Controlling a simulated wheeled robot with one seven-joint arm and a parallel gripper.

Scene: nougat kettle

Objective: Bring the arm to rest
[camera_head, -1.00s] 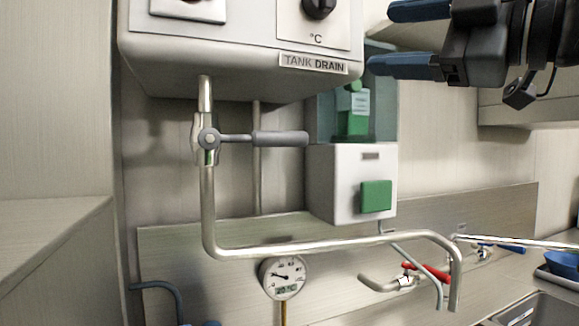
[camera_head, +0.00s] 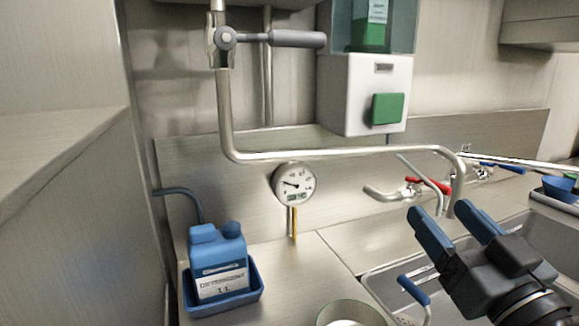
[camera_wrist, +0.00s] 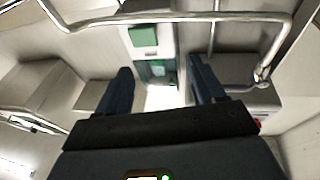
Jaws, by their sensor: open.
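My gripper (camera_head: 442,216) is open, with nothing between its two blue fingers. In the head view it is at the lower right, in front of the sink and near the down-turned end of the drain pipe (camera_head: 340,153). I cannot tell the gap to the pipe. In the wrist view the gripper (camera_wrist: 160,82) shows its two dark fingers apart. The pipe (camera_wrist: 180,17) crosses the top of that view, beyond the fingertips.
A blue bottle (camera_head: 217,262) stands in a blue tray (camera_head: 255,289) on the counter. A white dispenser (camera_head: 345,95) hangs on the wall. Taps with a red handle (camera_head: 413,181) are behind the sink.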

